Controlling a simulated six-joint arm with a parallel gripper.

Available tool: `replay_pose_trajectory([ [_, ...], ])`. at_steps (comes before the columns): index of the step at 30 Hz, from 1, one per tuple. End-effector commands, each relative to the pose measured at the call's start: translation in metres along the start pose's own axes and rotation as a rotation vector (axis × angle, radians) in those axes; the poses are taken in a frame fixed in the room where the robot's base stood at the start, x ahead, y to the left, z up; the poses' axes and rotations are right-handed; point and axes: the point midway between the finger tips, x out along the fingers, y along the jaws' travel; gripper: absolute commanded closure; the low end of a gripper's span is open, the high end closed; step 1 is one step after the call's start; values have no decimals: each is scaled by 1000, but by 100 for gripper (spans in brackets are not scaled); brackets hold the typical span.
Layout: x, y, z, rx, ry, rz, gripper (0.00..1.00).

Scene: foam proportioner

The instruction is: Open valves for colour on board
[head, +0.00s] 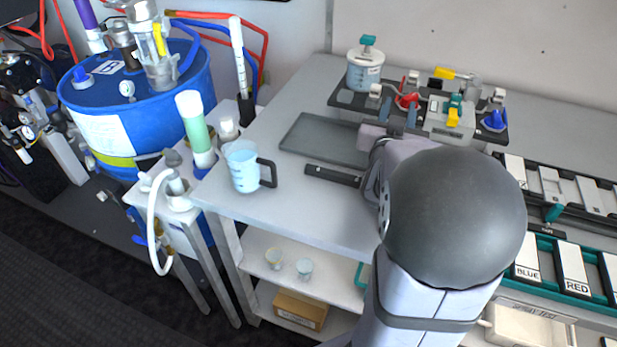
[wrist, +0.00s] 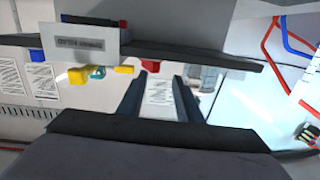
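A dark valve board (head: 345,97) lies at the back of the bench. It carries a red valve (head: 407,100), yellow handles (head: 453,117), a blue valve (head: 494,121) and a white pot with a teal knob (head: 366,65). In the wrist view the board (wrist: 215,58) crosses the upper part, with yellow (wrist: 78,75) and red (wrist: 150,66) parts along its edge. My gripper (head: 398,113) is at the board's front edge, near the red valve. Its fingers (wrist: 160,82) are apart with nothing visible between them. My arm hides part of the bench.
A measuring jug (head: 244,167) stands at the bench's left edge, beside a grey tray (head: 322,138). A teal rack (head: 547,272) at the right holds BLUE (head: 527,257) and RED (head: 573,270) cards. A small dark label (head: 546,231) lies above it. A blue drum (head: 135,108) stands left.

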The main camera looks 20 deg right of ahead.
Motion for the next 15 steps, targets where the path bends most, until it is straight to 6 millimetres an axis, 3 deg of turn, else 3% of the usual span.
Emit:
replay_pose_trajectory([
  [3,-2,-23,-7,11,-64,-59,68],
  [15,-33,-80,23,-23,-325,-210,68],
])
